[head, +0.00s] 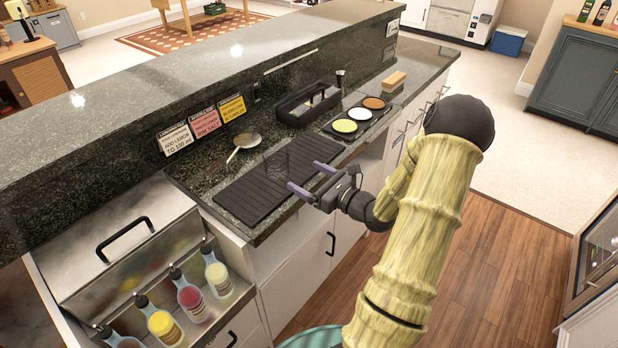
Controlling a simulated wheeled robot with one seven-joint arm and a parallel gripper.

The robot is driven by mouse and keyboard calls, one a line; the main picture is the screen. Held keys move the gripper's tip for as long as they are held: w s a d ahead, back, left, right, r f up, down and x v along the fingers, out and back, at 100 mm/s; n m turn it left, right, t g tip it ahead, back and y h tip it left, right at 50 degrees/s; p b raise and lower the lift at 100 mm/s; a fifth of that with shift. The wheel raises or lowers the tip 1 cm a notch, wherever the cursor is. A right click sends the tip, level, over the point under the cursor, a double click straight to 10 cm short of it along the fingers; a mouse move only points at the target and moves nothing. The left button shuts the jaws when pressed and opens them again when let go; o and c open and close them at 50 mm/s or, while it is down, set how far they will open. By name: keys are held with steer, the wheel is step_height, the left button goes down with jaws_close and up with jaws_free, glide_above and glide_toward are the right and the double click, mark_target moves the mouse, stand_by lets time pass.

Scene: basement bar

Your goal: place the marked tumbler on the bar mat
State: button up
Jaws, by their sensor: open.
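The black ribbed bar mat (252,196) lies on the lower dark stone counter. A faint, clear glass outline that looks like a tumbler (276,165) shows over the middle of the mat and seems to stand upright on it. Its marking is too faint to make out. My gripper (303,174) is open, with its two purple-grey fingers pointing left over the mat's front edge. The glass is just left of the fingertips and appears apart from them. Nothing shows between the fingers.
A strainer (240,146) lies behind the mat, below several recipe cards (205,121). A black caddy (307,104), a tray with three round bowls (361,115), a jigger (340,79) and a tan block (393,81) stand beyond. Several bottles (190,294) fill the front-left well.

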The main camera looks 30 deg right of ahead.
steer(key=s+a+n+g+y, duration=0.1)
steer(key=a+n+g, duration=0.1)
steer(key=a, duration=0.2)
steer(key=s+a+n+g+y, duration=0.1)
steer(key=a+n+g+y, duration=0.1)
steer(key=a, duration=0.3)
steer(key=s+a+n+g+y, duration=0.1)
steer(key=a+n+g+y, duration=0.1)
steer(key=a+n+g, duration=0.1)
steer(key=shift+s+a+f+n, duration=0.1)
steer(key=shift+a+f+n, duration=0.15)
steer(key=shift+a+n, duration=0.4)
steer(key=s+a+f+n+g+h, duration=0.1)
steer(key=s+a+f+n+g, duration=0.1)
steer(key=s+a+n+g, duration=0.55)
steer(key=s+d+r+n+h, duration=0.1)
steer(key=s+r+n+h, duration=0.3)
steer(key=n+h, duration=0.6)
steer(key=s+n, duration=0.1)
steer(key=n, duration=0.5)
steer(key=shift+d, duration=0.15)
steer(key=shift+f, duration=0.1)
